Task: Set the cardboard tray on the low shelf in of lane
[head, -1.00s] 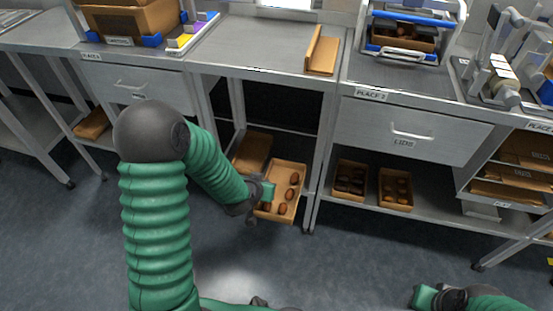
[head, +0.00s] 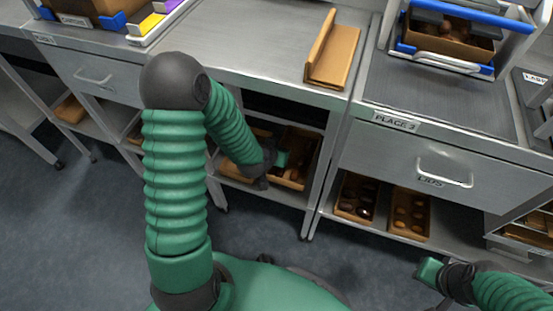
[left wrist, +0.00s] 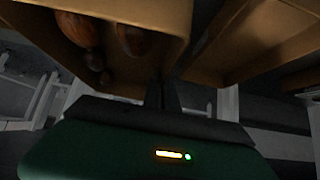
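The cardboard tray (head: 293,184), with brown dates in it, is inside the open low bay under the middle table, at shelf height. My left gripper (head: 272,162) reaches into the bay and is shut on the tray's near-left wall. In the left wrist view the tray (left wrist: 180,45) fills the top, with dates inside, and dark fingers (left wrist: 160,95) meet its wall. Whether the tray touches the low shelf (head: 270,193) is hidden. My right gripper (head: 430,272) is at the lower right, away from everything; its finger gap is not clear.
Another cardboard tray (head: 232,172) is left of the held one, partly behind my arm. Two date trays (head: 357,218) (head: 427,236) stand on the shelf right of a table leg (head: 318,190). A folded cardboard piece (head: 335,55) lies on the tabletop. The floor in front is clear.

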